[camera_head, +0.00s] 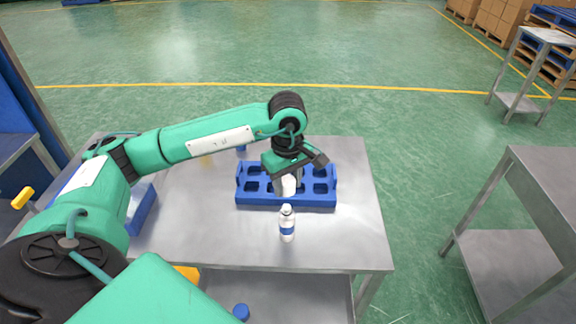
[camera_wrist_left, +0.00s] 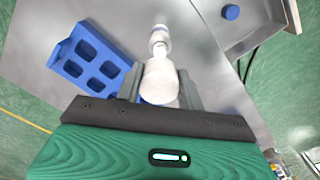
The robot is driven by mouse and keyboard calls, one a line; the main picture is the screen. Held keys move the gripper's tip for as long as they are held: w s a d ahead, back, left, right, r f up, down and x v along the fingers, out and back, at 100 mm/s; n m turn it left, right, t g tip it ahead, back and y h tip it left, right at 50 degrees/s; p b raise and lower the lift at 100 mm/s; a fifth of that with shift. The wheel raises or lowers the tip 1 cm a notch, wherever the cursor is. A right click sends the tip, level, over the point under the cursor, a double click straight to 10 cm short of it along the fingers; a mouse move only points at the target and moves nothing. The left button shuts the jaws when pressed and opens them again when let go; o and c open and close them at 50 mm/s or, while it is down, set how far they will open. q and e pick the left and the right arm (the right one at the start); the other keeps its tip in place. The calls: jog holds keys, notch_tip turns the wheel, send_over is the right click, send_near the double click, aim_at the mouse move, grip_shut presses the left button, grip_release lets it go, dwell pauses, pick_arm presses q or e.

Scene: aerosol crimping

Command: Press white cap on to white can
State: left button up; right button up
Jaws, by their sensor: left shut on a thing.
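The white can (camera_head: 287,228), with a blue band, stands upright on the metal table in front of the blue rack. In the left wrist view the can (camera_wrist_left: 160,33) shows just beyond the held thing. My left gripper (camera_head: 288,181) is shut on a white, rounded piece that looks like the white cap (camera_head: 288,186). The cap (camera_wrist_left: 160,82) sits between both fingers in the left wrist view. In the head view the gripper is behind and above the can, over the rack; the cap appears apart from the can. My right gripper is not in view.
The blue rack (camera_head: 247,199) with square pockets lies on the metal table (camera_head: 340,245). Another blue container (camera_head: 143,207) is at the left, partly behind my arm. A blue round object (camera_head: 241,312) is on the lower shelf. The table's right side is clear.

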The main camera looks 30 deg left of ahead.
aim_at(288, 207)
pick_arm(q)
jog(key=shift+s+d+f, duration=0.1)
jog(key=shift+f, duration=0.35)
jog(key=shift+f+b, duration=0.9)
jog(key=shift+f, duration=1)
notch_tip(288, 207, down, 3)
jog(key=b, duration=0.3)
jog(key=shift+b, duration=0.35)
jog(key=shift+b, duration=1.15)
jog(key=o, duration=1.6)
jog(key=shift+c, duration=0.2)
jog(key=shift+r, duration=0.15)
